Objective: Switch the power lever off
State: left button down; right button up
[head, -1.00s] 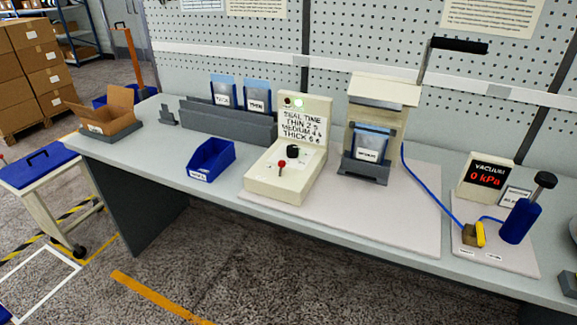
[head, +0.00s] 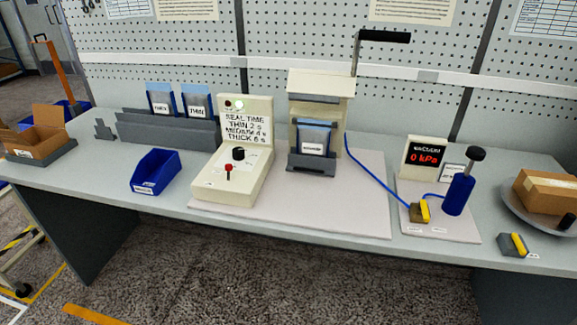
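The cream control box (head: 233,178) stands on the bench, left of the sealing press. A small lever with a red knob (head: 228,168) sits on its sloped top, below a black dial (head: 238,153). The panel carries a label (head: 246,128) with seal times for thin, medium and thick. I cannot read the lever's position from its markings. Neither of my grippers is in the head view.
The press (head: 317,115) has a raised black-handled arm and holds a pouch (head: 314,138). A blue bin (head: 156,172) stands left of the box. A blue hose runs to a yellow valve (head: 424,211) beside a blue pump (head: 458,194). The gauge (head: 425,158) reads 0 kPa. Bare bench lies along the front.

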aim_at(228, 167)
jog(key=l+u, duration=0.45)
jog(key=k+l+u, duration=0.15)
jog(key=u, duration=0.3)
jog(key=k+l+u, duration=0.15)
jog(key=u, duration=0.3)
jog(key=k+l, duration=0.05)
jog(key=l, duration=0.05)
